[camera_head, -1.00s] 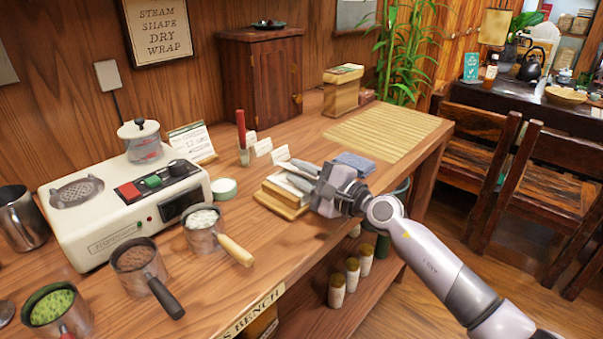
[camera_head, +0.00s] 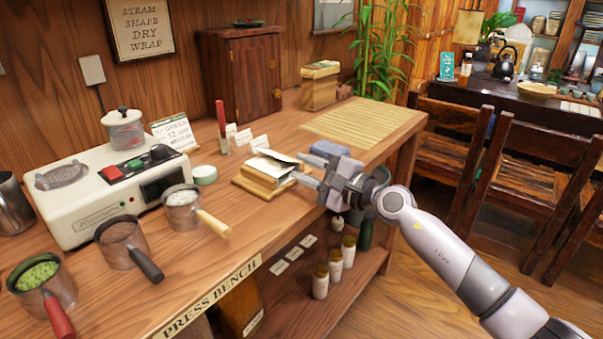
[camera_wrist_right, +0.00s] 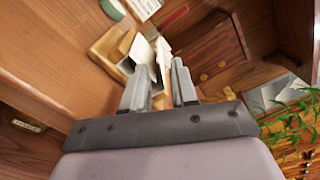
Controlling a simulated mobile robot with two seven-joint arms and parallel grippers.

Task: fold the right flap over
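A white paper wrap (camera_head: 268,166) lies on a small wooden block (camera_head: 264,189) on the bench. One flap (camera_head: 281,156) of the paper stands up at a tilt, with a dark gap under it. The pale paper (camera_wrist_right: 143,52) and the block (camera_wrist_right: 105,48) also show in the right wrist view. My right gripper (camera_head: 300,172) is just right of the block, its fingers pointing left toward the paper. In the right wrist view its fingers (camera_wrist_right: 160,70) are apart, with paper showing beyond and between the tips; contact cannot be told. My left gripper is out of view.
A blue folded cloth (camera_head: 328,150) lies behind the gripper. A slatted mat (camera_head: 362,122) lies at the far end. Small cards (camera_head: 260,143) and a red-handled tool (camera_head: 222,125) stand behind the block. A pot with a pale handle (camera_head: 184,209) stands left. Bench is clear in front.

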